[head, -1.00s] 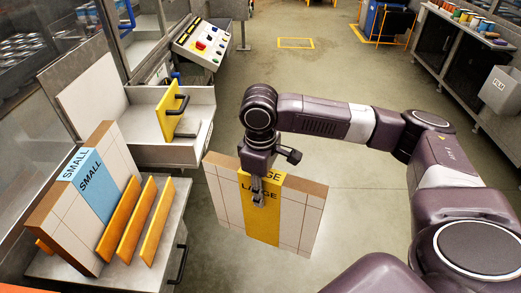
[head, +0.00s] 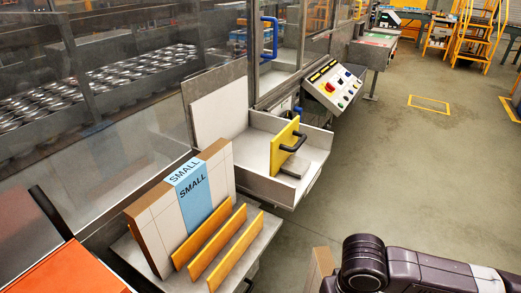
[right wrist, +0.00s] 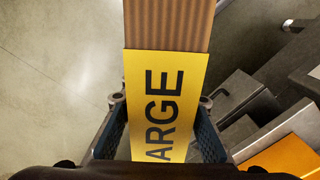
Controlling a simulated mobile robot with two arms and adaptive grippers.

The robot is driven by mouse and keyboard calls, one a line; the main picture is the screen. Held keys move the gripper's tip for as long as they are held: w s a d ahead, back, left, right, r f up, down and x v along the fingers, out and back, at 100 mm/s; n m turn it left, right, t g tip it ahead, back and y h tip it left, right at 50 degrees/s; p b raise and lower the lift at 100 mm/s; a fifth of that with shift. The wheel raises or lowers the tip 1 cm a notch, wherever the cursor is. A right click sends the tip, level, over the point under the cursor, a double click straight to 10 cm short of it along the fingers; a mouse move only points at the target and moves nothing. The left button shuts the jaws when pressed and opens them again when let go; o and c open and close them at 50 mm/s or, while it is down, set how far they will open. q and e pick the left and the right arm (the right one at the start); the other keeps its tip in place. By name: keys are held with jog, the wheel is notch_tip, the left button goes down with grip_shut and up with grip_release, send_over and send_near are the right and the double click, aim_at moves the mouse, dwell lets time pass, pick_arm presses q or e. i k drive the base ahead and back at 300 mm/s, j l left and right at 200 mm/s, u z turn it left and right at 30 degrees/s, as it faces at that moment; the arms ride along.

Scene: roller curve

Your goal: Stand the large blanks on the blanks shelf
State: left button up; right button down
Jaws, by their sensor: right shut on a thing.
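My right gripper (right wrist: 160,104) is shut on a large blank, a flat carton stack with a yellow band (right wrist: 163,90) lettered LARGE, partly cut off in the right wrist view. In the head view only a brown edge of the large blank (head: 321,268) shows beside my right arm at the bottom; the gripper itself is below the frame. The blanks shelf (head: 262,240), a grey surface with slanted orange dividers (head: 228,242), is left of it. A small blank stack (head: 155,222) with a blue band stands tilted on it, behind the dividers. My left gripper is not in view.
Behind the shelf is a grey tray (head: 262,187) with a yellow handled plate (head: 283,148). A control panel (head: 336,88) stands beyond it. An orange surface (head: 70,275) is at the lower left.

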aim_at(253, 154)
jog(key=i+l, duration=0.4)
jog(key=i+l+u, duration=0.1)
jog(key=i+l, duration=0.3)
jog(key=l, duration=0.15)
jog(key=i+l, duration=0.8)
jog(key=l, duration=0.25)
jog(key=i+l+u, duration=0.1)
jog(key=i+l, duration=0.3)
jog(key=l, duration=0.1)
